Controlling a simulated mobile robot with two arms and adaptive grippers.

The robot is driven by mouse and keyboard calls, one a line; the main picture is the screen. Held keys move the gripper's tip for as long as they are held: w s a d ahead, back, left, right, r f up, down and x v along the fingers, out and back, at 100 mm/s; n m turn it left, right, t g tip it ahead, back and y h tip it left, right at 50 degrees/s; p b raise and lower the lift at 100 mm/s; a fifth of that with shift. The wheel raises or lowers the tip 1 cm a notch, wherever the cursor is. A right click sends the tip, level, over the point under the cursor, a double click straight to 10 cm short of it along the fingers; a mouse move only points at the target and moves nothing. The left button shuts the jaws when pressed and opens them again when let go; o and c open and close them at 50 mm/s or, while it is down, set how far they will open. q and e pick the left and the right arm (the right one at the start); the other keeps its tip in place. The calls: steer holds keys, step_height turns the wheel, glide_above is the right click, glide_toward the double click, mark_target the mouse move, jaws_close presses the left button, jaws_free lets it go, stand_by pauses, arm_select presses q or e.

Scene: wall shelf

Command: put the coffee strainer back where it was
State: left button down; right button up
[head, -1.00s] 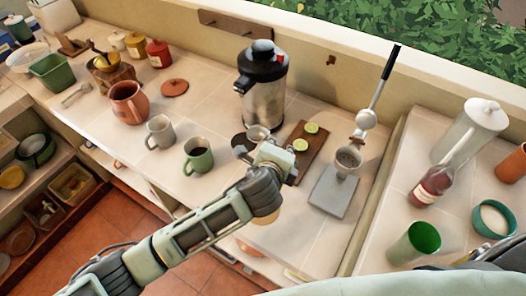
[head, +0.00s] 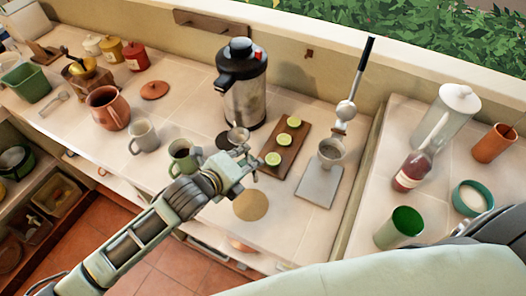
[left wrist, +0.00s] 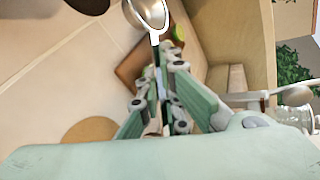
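The coffee strainer (head: 237,135) is a small metal bowl with a thin handle, close in front of the steel coffee dispenser (head: 245,100). Its bowl also shows at the top of the left wrist view (left wrist: 148,14), with the handle running down toward my fingers. My left gripper (head: 246,160) is just in front of the strainer, over the counter. In the left wrist view its fingers (left wrist: 160,92) are close together around the handle and look shut on it. I cannot tell whether the bowl touches anything beneath. My right gripper is not in view.
A green mug (head: 182,158) stands close left of my gripper. A wooden board (head: 284,155) with limes lies to the right, then a lever press (head: 332,150) on a grey base. A round tan mat (head: 250,205) lies in front, with bare counter around it.

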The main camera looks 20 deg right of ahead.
mark_target(247, 179)
arm_select(q)
steer(key=f+b, duration=0.4)
steer(key=a+f+b, duration=0.1)
steer(key=f+b, duration=0.1)
steer(key=shift+w+f, duration=0.1)
steer(key=shift+f, duration=0.2)
steer(key=shift+f+b, duration=0.6)
steer(key=shift+f, duration=0.05)
stand_by(0.5)
steer(key=c, duration=1.9)
jaws_free()
steer(key=shift+o, duration=0.2)
steer(key=v, duration=1.2)
steer(key=shift+w+r, duration=0.1)
